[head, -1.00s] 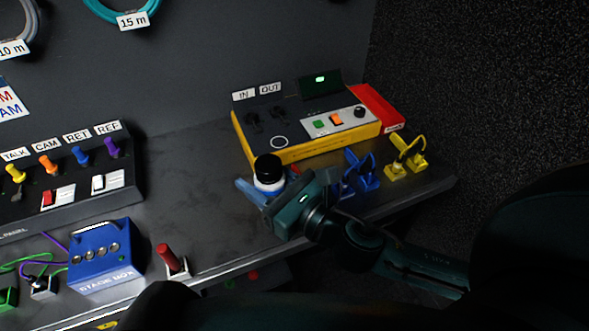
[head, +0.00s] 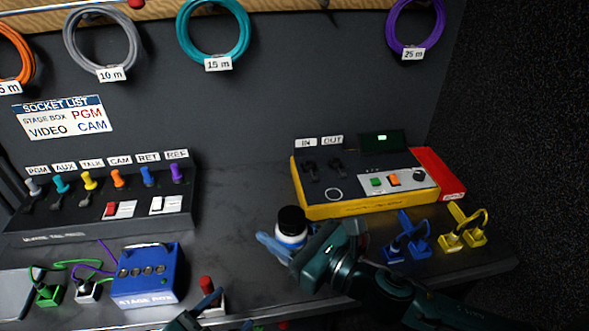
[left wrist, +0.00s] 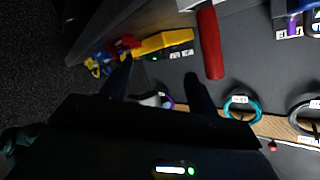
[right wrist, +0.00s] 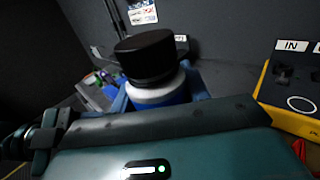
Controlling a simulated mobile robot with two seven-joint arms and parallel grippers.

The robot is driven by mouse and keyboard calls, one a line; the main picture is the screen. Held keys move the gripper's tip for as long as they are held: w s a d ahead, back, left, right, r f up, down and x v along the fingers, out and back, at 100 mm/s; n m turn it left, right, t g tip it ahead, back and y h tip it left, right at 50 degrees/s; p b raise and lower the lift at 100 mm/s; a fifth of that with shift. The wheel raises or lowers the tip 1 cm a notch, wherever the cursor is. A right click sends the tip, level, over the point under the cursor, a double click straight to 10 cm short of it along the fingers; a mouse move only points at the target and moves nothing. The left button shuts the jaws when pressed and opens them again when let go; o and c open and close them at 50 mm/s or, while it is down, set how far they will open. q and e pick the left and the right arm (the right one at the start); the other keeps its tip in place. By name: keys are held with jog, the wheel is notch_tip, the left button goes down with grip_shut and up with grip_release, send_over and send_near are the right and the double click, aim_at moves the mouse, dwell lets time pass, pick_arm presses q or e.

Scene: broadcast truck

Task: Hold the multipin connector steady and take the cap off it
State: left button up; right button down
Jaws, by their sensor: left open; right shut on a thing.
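The multipin connector (head: 290,239) has a blue and white body and stands upright in my right gripper (head: 283,246), above the dark bench. Its black cap (head: 292,217) sits on top. In the right wrist view, the cap (right wrist: 147,55) rests over a white band, with the blue body (right wrist: 178,95) below. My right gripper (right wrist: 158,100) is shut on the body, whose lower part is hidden. My left gripper (head: 230,311) is low at the bottom edge, left of and apart from the connector. In the left wrist view its fingers (left wrist: 158,84) are spread, with nothing clearly held.
A red handle (head: 207,288) on a white base stands close to my left gripper. The blue stage box (head: 148,278) is left of it. A yellow tester box (head: 362,205) stands behind the connector, with blue plugs (head: 405,248) and yellow plugs (head: 470,238) to the right.

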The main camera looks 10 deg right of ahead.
pick_arm(q)
jog(key=w+d+r+m+t+h, duration=0.2)
jog(key=w+r+m+h, duration=0.15)
jog(key=r, duration=0.55)
jog(key=w+d+r+m+t+h, duration=0.1)
jog(key=w+d+r+m+h, duration=0.25)
jog(key=r, duration=0.55)
jog(key=w+r+m+t+h, duration=0.25)
jog(key=w+r+m, duration=0.2)
jog(key=r, duration=0.45)
jog(key=s+d+r+m+g+h, duration=0.35)
jog(key=r+m+g, duration=0.25)
jog(key=m+g, duration=0.55)
jog(key=s+d+r+m+g+h, duration=0.2)
jog(key=s+r+m+g+h, duration=0.3)
jog(key=m+g, duration=0.65)
jog(key=s+d+r+m+g+y, duration=0.2)
jog(key=s+r+m+g+y, duration=0.15)
jog(key=m+g+y, duration=0.45)
jog(key=m+t+y, duration=0.7)
jog(key=t+y, duration=0.7)
jog(key=y, duration=0.5)
send_over(294, 215)
notch_tip(294, 215, down, 16)
jog(key=shift+f, duration=0.25)
notch_tip(294, 215, down, 8)
jog(key=shift+r, duration=0.1)
